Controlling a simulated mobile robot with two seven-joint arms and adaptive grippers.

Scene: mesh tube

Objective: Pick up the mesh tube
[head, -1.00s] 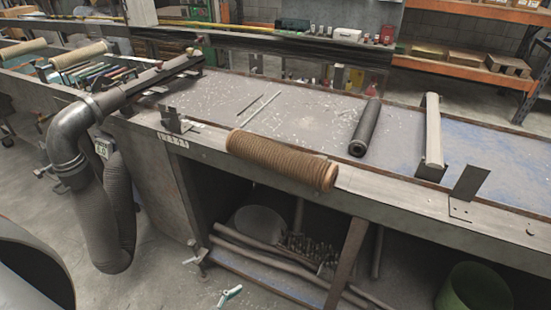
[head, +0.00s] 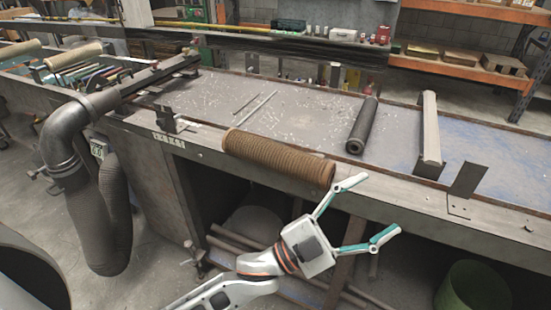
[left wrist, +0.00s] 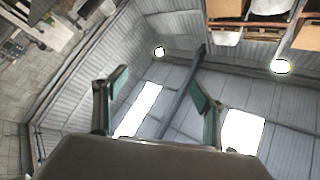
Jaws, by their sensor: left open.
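A brown ribbed tube (head: 277,158) lies along the front edge of the workbench in the head view. A dark grey tube (head: 362,126) lies on the bench top further back; I cannot tell from the surface which of the two is the mesh one. My left gripper (head: 376,207) is open and empty, in front of the bench and to the right of the brown tube's right end, touching neither tube. In the left wrist view its two fingers (left wrist: 160,78) are spread, with no tube between them. My right gripper is not in view.
The bench top (head: 215,95) carries thin rods and pale scraps. A raised bar (head: 430,130) and an upright plate (head: 467,180) stand to the right. A large duct hose (head: 112,215) hangs at left. A green bin (head: 470,288) stands below at right.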

